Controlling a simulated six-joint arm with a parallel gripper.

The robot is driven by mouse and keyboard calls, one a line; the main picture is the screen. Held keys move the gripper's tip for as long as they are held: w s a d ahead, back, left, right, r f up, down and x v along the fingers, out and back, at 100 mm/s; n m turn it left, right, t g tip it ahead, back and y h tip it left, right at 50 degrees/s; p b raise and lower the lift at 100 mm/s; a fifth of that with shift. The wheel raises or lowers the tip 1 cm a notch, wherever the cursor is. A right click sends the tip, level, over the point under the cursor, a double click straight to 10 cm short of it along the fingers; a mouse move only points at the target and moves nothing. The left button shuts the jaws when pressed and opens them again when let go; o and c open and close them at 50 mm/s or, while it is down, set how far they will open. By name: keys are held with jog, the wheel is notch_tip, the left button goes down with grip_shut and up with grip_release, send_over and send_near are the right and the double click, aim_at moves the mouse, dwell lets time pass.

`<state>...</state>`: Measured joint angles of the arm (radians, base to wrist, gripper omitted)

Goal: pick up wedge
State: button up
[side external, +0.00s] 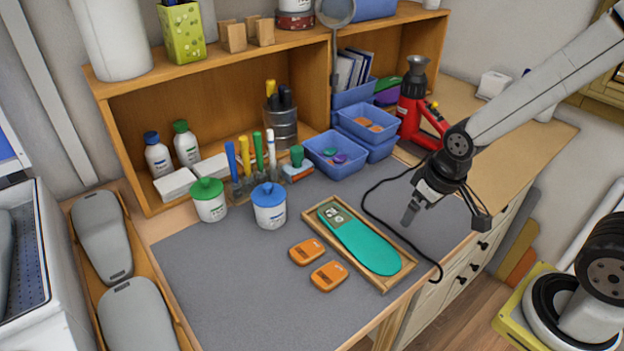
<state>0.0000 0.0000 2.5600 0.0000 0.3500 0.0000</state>
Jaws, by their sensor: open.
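Two small orange pieces, which look like the wedges, lie flat on the grey mat (215,300). One wedge (306,252) is farther back and the other wedge (328,276) is nearer, just left of the wooden tray (347,270). A teal insole (362,243) lies in that tray. My gripper (446,216) is open and empty. It hangs above the right part of the mat, to the right of the tray and well apart from both wedges. Neither wedge is hidden.
A black cable (366,206) curves around the tray's right side. Lidded pots with a green lid (207,190) and a blue lid (269,195) stand behind the wedges. Blue bins (336,154) and a red tool (412,112) stand at the back. The mat's front left is clear.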

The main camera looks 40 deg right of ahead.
aim_at(307, 250)
jog(key=shift+w, duration=0.1)
jog(key=w+a+m, duration=0.2)
jog(key=m, duration=0.1)
jog(key=w+a+f+m+g+y, duration=0.1)
jog(key=w+a+m, duration=0.1)
jog(key=w+m, duration=0.1)
jog(key=w+a+m+y, duration=0.1)
jog(key=w+a+m, duration=0.1)
jog(key=m, duration=0.1)
jog(key=shift+w+f+m+g, duration=0.2)
jog(key=shift+w+m+g, duration=0.05)
jog(key=shift+m+g, duration=0.05)
jog(key=w+a+m+y, duration=0.1)
jog(key=w+a+m, duration=0.1)
jog(key=w+a+f+m, duration=0.1)
jog(key=w+a+m, duration=0.1)
jog(key=m, duration=0.1)
jog(key=w+a+f+m+g+y, duration=0.1)
jog(key=a+m, duration=0.2)
jog(key=shift+w+y, duration=0.3)
jog(key=shift+w, duration=0.1)
jog(key=shift+x, duration=1.25)
jog(key=shift+x, duration=2.6)
jog(key=shift+s, duration=0.1)
jog(key=shift+c, duration=0.2)
